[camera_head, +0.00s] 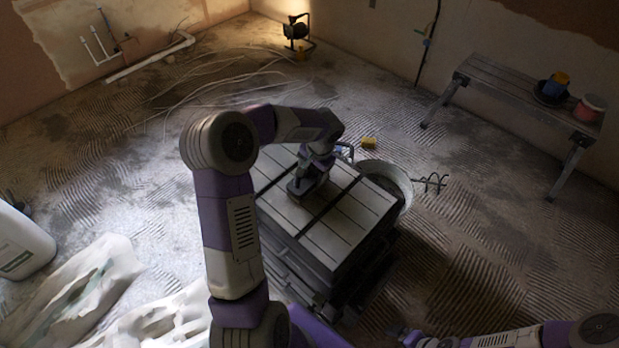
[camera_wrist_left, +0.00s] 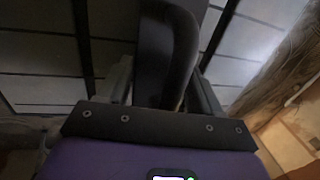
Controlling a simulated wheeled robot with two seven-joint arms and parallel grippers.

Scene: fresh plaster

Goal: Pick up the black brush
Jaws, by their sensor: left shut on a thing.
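My left gripper (camera_head: 312,178) is low over the slatted top of a grey chest (camera_head: 345,222) in the head view. It is shut on the black brush (camera_head: 299,188), which is mostly hidden by the gripper and hard to make out there. In the left wrist view the brush (camera_wrist_left: 168,48) is a dark, rounded, handle-like shape between the two fingers. I cannot tell whether the brush touches the chest top. My right gripper (camera_head: 418,340) is at the bottom edge of the head view, dark and small; its jaws cannot be made out.
A pale bucket (camera_head: 390,180) with a mixer rod (camera_head: 430,182) stands right behind the chest. A yellow item (camera_head: 368,143) lies on the floor. A bench (camera_head: 515,98) holds pots at the right. Plastic sheeting (camera_head: 85,290) and a white container (camera_head: 22,243) are at left.

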